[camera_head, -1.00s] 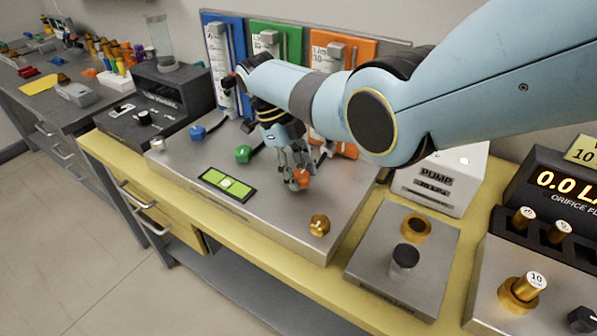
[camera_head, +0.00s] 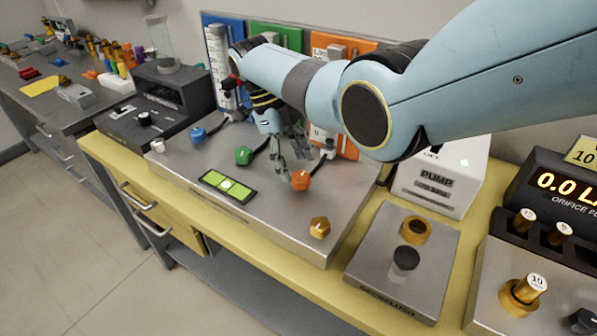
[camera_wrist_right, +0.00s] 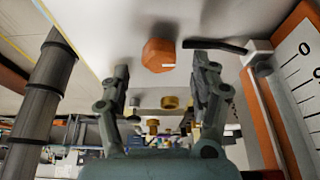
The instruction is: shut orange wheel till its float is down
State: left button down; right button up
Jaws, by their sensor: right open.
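The orange wheel (camera_head: 300,180) is a small faceted knob on the sloped grey panel (camera_head: 250,205). In the wrist view the orange wheel (camera_wrist_right: 158,55) lies ahead of and between the open fingertips, with a white mark on its side. My right gripper (camera_head: 287,168) is open and empty, just behind the wheel and apart from it as far as I can tell. In the wrist view my right gripper (camera_wrist_right: 161,68) has a finger on each side. The orange meter board (camera_head: 362,62) is partly covered by my right arm. Its float cannot be made out. My left gripper is not in view.
Green (camera_head: 243,156) and blue (camera_head: 198,133) wheels sit to the left, and a brass knob (camera_head: 319,228) sits in front. A green level (camera_head: 228,184) lies on the panel. The pump box (camera_head: 440,180) stands to the right. The panel's front area is mostly clear.

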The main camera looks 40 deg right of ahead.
jog(key=v, duration=0.8)
jog(key=shift+r, duration=0.3)
jog(key=shift+a+f, duration=0.1)
